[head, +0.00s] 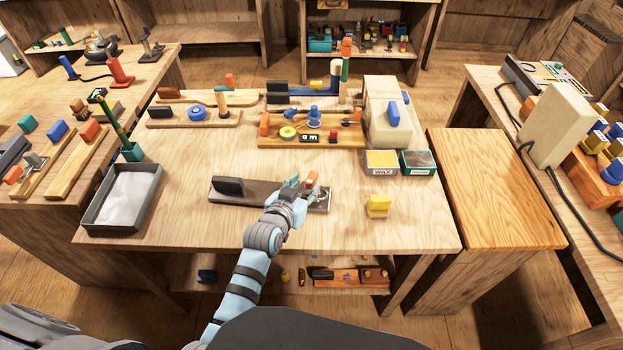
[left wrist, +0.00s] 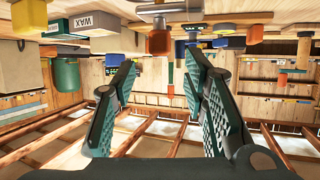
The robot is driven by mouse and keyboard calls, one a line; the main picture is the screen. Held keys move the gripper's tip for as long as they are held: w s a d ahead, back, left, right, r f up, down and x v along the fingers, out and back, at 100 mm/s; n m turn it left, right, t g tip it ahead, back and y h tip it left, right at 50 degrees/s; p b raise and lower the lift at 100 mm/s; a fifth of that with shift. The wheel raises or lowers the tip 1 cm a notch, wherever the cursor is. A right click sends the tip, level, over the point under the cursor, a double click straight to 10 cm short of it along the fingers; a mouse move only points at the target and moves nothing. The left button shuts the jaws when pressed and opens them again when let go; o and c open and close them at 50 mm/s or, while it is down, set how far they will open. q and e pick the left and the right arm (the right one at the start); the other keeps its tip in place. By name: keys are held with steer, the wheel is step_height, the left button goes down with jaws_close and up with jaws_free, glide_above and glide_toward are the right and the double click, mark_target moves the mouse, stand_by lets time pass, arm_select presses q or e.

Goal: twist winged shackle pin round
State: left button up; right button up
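The orange winged pin (head: 312,180) stands at that end, partly hidden by my gripper. My left gripper (head: 291,188) is low over the board, just left of the orange wing. In the left wrist view, which looks upside down, my left gripper (left wrist: 163,72) has its fingers apart with nothing between them. The orange wing (left wrist: 160,42) shows beyond the fingertips. My right gripper is not in view.
A grey tray (head: 99,222) is at the left. The table in front of the board is clear.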

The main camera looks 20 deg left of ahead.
mark_target(311, 179)
arm_select(q)
steer(key=x, duration=0.2)
steer(key=b+x, duration=0.1)
steer(key=x, duration=0.2)
steer(key=shift+w+f, duration=0.2)
steer(key=shift+f, duration=0.15)
steer(key=shift+w+d+f+b, duration=0.15)
steer(key=shift+w+b, duration=0.2)
steer(key=shift+w, duration=0.2)
steer(key=shift+s, duration=0.1)
steer(key=shift+c, duration=0.6)
jaws_close()
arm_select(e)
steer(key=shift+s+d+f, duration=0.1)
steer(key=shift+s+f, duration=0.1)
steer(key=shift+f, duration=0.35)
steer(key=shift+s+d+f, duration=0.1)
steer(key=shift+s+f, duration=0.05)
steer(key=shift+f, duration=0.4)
